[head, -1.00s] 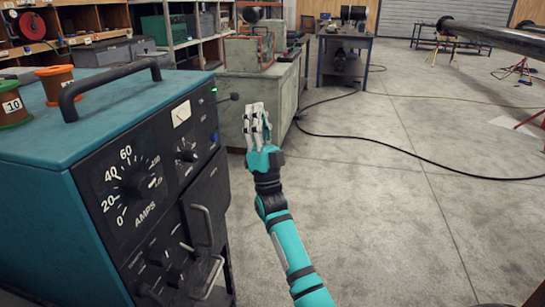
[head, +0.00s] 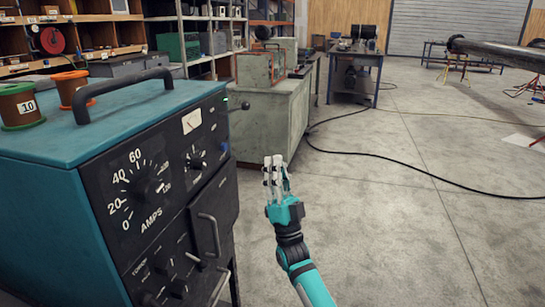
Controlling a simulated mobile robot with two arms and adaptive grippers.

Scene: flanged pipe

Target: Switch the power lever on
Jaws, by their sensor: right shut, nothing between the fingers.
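The power lever (head: 244,105) is a short dark rod with a round black knob. It sticks out to the right near the top right edge of the teal welding machine (head: 70,130), beside a small green light (head: 227,98). My right gripper (head: 273,160) is shut and empty, with its pale fingers pointing up. In the picture it is below and to the right of the lever knob, apart from it. Its teal wrist and arm come up from the bottom. My left gripper is not in view.
The machine's front has an amps dial (head: 148,188), smaller knobs and metal handles; two wire spools (head: 18,105) sit on its top. A grey-green cabinet (head: 268,115) stands behind. The floor to the right is open, with a black cable (head: 400,165) across it.

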